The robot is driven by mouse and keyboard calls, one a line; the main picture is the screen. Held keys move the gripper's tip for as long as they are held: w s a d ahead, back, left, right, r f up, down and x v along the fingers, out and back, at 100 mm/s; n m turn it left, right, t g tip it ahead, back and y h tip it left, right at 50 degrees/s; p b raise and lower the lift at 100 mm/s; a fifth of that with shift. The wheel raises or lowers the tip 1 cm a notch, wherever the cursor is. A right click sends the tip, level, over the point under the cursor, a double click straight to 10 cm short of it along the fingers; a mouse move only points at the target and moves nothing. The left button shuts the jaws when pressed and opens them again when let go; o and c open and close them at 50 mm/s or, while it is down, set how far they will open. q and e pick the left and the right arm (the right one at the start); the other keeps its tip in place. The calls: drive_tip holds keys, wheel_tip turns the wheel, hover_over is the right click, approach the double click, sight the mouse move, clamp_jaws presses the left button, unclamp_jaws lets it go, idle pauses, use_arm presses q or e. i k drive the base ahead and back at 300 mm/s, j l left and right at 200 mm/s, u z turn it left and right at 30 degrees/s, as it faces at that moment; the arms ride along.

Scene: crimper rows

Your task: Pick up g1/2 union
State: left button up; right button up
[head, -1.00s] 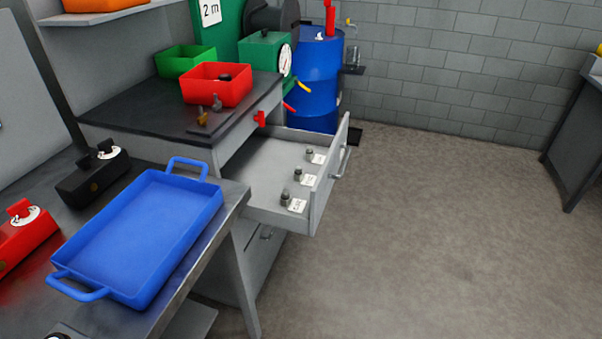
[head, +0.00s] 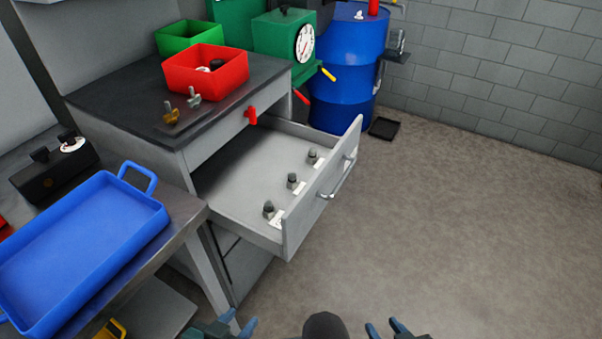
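Three small grey metal fittings stand in a row in the open drawer (head: 235,190), each beside a white label: a near one (head: 268,210), a middle one (head: 292,181) and a far one (head: 312,157). The label print is too small to read, so I cannot tell which is the g1/2 union. My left gripper (head: 238,323) is at the bottom edge, below and in front of the drawer, fingers apart and empty. My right gripper (head: 383,326) is at the bottom edge further right, also with fingers apart and empty. Both are partly cut off.
A blue tray (head: 85,235) lies on the left bench. A red bin (head: 205,85) and a green bin (head: 188,36) stand on the dark worktop above the drawer. The drawer front (head: 318,200) sticks out over open floor. A blue barrel (head: 345,75) stands behind.

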sight(292, 179)
drive_tip(key=i+l+u, duration=0.1)
drive_tip(key=l, duration=0.25)
drive_tip(key=i+l+u, duration=0.1)
drive_tip(key=i+l, duration=0.15)
drive_tip(key=i+l+u, duration=0.1)
drive_tip(key=l, duration=0.3)
drive_tip(key=i+l+u, duration=0.2)
drive_tip(key=i+l, duration=0.65)
